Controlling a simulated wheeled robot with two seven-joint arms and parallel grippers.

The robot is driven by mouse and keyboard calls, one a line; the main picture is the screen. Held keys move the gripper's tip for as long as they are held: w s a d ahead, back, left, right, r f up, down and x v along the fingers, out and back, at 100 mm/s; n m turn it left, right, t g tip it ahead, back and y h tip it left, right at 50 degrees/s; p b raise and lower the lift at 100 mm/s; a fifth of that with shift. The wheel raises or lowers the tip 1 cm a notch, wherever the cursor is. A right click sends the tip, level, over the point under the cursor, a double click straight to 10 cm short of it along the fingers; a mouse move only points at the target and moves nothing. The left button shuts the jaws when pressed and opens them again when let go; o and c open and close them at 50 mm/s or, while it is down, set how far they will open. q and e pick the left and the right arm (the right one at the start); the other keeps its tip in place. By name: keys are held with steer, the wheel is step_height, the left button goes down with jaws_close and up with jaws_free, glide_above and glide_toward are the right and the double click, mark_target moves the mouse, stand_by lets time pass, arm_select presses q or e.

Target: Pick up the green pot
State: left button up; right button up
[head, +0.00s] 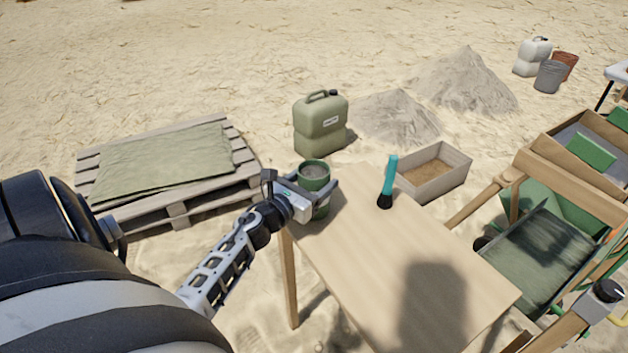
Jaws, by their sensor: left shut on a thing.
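The green pot (315,173) is at the far left corner of the wooden table (392,262). It stands upright and I look down into its open top. My left gripper (318,187) is shut on the pot, with its fingers around the pot's sides. The gripper hides part of the pot's near side. I cannot tell whether the pot's base touches the table. My right gripper is not in view.
A brush with a teal handle (390,175) stands on the table's far edge. A sand-filled box (454,178) and an olive jerrycan (320,125) are beyond the table. A pallet (178,207) lies left. The table's middle is clear.

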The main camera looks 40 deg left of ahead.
arm_select(q)
steer(key=shift+r, duration=0.55)
step_height(320, 180, up, 3)
steer(key=shift+f+p, duration=0.15)
steer(key=shift+p, duration=0.45)
steer(key=s+d+r+p, duration=0.1)
steer(key=s+r+p, duration=0.1)
steer(key=s+r, duration=0.7)
steer(key=s, duration=0.5)
steer(key=shift+d+r, duration=0.2)
steer(key=shift+d, duration=0.1)
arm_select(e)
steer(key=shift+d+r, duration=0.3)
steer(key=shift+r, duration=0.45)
arm_select(q)
steer(key=shift+w, duration=0.1)
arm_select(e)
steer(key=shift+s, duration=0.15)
